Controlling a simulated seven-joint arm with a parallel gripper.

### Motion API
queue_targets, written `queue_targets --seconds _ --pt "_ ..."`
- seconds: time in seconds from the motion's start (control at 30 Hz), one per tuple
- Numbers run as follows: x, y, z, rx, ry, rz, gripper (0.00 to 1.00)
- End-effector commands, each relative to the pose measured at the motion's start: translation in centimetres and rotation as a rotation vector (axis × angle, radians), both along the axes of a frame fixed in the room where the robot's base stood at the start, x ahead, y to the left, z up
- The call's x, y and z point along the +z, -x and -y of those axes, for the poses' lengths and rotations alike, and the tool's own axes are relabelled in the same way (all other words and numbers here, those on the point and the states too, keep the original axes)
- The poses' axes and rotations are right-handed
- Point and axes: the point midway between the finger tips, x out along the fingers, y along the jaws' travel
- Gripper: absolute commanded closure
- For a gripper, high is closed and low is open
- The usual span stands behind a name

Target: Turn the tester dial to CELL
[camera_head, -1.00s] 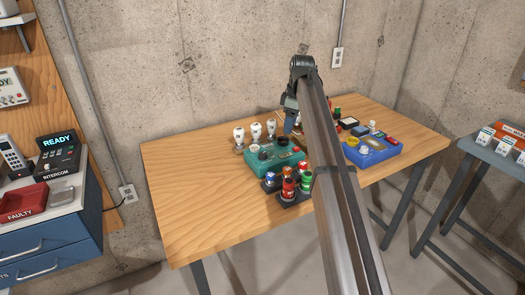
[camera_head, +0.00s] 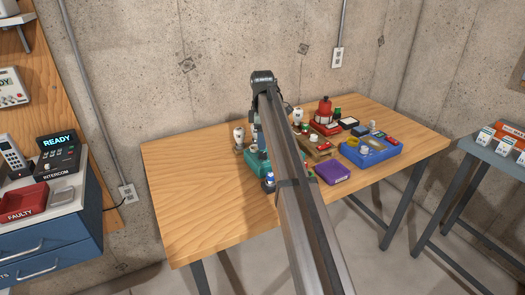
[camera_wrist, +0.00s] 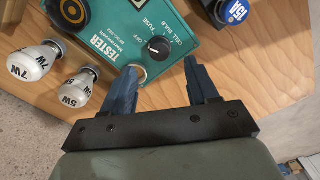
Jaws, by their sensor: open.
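The teal tester (camera_wrist: 115,45) lies on the wooden table and fills the upper middle of the wrist view. In the head view only a sliver of the tester (camera_head: 254,164) shows beside my arm. Its black dial (camera_wrist: 159,48) has a white pointer mark, with OFF, FUSE, CELL and BULB printed around it. The mark seems to point towards the OFF side, but it is small. My gripper (camera_wrist: 162,69) is open and empty, its blue fingers at the tester's near edge. The dial lies just beyond the gap between the fingertips in the picture, and no contact is visible.
White bulbs marked 7W (camera_wrist: 38,60) and 5W (camera_wrist: 76,94) stand left of the tester. A dark block with a blue 15A top (camera_wrist: 236,12) is to the right. A purple box (camera_head: 333,172) and a blue tray (camera_head: 374,158) lie right of my arm.

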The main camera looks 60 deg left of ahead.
Motion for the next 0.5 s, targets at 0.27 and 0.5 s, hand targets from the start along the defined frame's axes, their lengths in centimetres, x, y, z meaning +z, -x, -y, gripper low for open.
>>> queue_targets --seconds 0.27,0.5 --pt "-4.0 0.0 0.0 0.0 0.0 0.0 0.41" --pt "-5.5 0.0 0.0 0.0 0.0 0.0 0.41"
